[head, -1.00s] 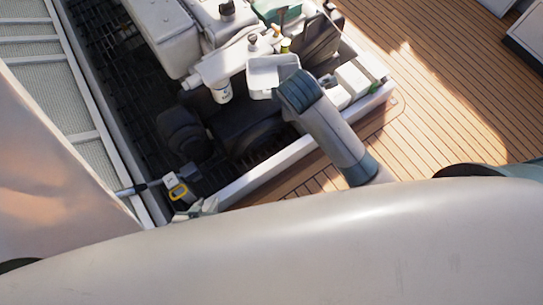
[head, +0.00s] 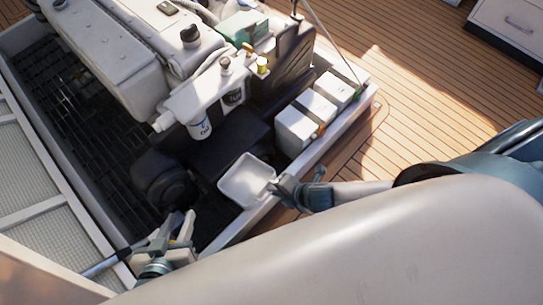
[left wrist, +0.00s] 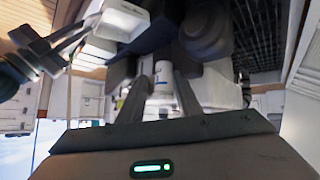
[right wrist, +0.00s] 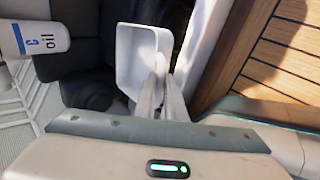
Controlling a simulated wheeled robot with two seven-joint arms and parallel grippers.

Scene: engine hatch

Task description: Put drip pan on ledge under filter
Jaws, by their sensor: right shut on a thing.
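The drip pan (head: 246,182) is a white, shallow, square tray. My right gripper (head: 277,188) is shut on its right edge and holds it over the hatch's near side. The pan shows in the right wrist view (right wrist: 140,52) between the fingers' tips and in the left wrist view (left wrist: 122,20). The white oil filter (head: 198,127) hangs below the engine's white manifold, up and left of the pan; it also shows in the left wrist view (left wrist: 163,78). A dark block (head: 238,137) lies below it; I cannot tell which surface is the ledge. My left gripper (head: 178,222) is open and empty.
A black filter (head: 233,96) hangs beside the white one. A dark round part (head: 165,180) lies left of the pan. White boxes (head: 308,116) line the hatch's right side. The pale hatch rim (head: 245,215) runs below the pan. The wooden deck (head: 430,110) at right is clear.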

